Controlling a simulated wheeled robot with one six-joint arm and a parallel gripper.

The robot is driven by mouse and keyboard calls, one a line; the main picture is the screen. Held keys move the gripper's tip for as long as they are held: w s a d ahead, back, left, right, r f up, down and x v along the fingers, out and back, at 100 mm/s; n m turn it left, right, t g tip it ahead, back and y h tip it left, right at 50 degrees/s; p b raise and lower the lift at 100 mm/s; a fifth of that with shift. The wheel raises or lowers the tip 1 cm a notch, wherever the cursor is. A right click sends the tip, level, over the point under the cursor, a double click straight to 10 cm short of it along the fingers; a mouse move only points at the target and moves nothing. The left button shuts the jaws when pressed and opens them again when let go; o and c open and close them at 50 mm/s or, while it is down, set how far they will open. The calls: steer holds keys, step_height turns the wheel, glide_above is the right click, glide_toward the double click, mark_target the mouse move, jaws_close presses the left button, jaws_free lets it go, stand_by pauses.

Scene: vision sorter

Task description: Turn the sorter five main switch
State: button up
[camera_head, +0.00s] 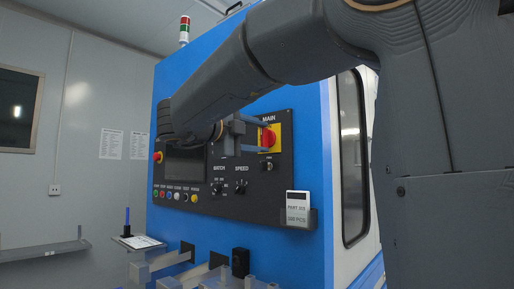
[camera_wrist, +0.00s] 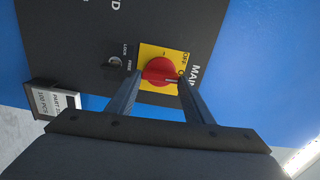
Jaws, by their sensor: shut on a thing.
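The main switch (camera_head: 268,139) is a red rotary knob on a yellow plate at the upper right of the black control panel (camera_head: 225,190), under the label MAIN. In the wrist view the red knob (camera_wrist: 159,71) sits between the ends of my two fingers, on its yellow plate (camera_wrist: 150,54). My gripper (camera_head: 254,136) reaches the knob from the left in the head view. It is shut on the knob in the wrist view (camera_wrist: 158,80). The knob's exact angle is hard to read, as the fingers partly cover it and its plate.
A key lock (camera_head: 267,166) sits below the switch. Two selector knobs marked BATCH (camera_head: 218,187) and SPEED (camera_head: 240,188) and a row of buttons (camera_head: 175,195) are lower on the panel. A card holder (camera_head: 299,214) sticks out at the panel's lower right.

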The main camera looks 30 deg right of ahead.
steer(key=shift+m+b, duration=0.35)
steer(key=shift+m, duration=0.05)
steer(key=o, duration=1.1)
steer(key=shift+c, duration=0.2)
steer(key=b+v, duration=0.1)
steer(key=v, duration=0.7)
